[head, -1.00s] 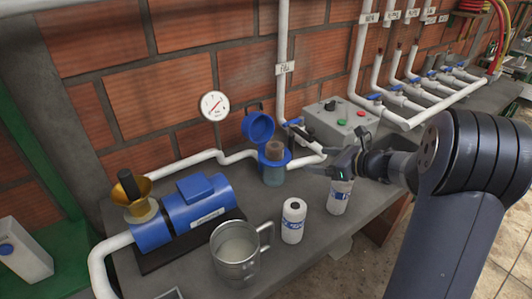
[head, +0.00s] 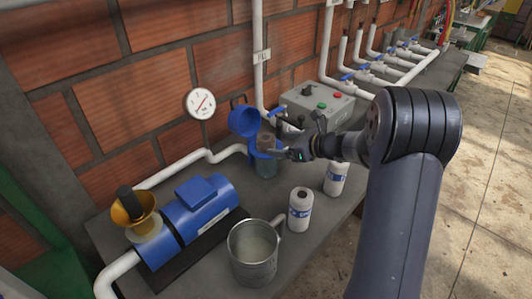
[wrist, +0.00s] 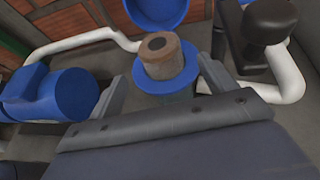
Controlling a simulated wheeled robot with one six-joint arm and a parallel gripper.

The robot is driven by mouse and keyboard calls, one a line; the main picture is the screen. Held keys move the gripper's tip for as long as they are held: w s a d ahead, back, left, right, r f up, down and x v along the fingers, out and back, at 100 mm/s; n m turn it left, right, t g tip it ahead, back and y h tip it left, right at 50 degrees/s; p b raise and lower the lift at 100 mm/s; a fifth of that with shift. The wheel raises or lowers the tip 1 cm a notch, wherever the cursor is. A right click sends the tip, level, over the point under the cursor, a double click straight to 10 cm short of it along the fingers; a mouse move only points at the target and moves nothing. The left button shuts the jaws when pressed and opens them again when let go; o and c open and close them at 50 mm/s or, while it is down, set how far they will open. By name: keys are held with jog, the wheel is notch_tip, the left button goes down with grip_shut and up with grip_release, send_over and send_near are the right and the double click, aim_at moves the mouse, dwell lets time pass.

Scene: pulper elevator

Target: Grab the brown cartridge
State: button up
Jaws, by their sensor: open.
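The brown cartridge (wrist: 161,56) stands upright in the blue-rimmed filter housing (wrist: 186,84), its upper part sticking out above the rim, in the wrist view. In the head view the cartridge (head: 267,142) is small, with the open blue lid (head: 244,121) tilted up behind it. My gripper (head: 275,153) is at the housing, its fingers reaching toward the cartridge from the right. In the wrist view the fingers of my gripper (wrist: 160,88) are apart, one on either side of the housing's near part. I cannot tell whether they touch anything.
Two white cartridges (head: 300,209) (head: 335,179) stand on the bench in front. A metal mug (head: 253,262) stands nearer. A blue pump (head: 199,210) is at left. A grey control box (head: 317,107) stands behind my gripper. White pipes run beside the housing.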

aim_at(274, 143)
jog(key=x, duration=0.5)
jog(key=shift+w+d+f+p, duration=0.1)
jog(key=shift+f+p, duration=0.05)
jog(key=shift+p, duration=0.25)
jog(key=c, duration=1.4)
jog(key=shift+c, duration=0.2)
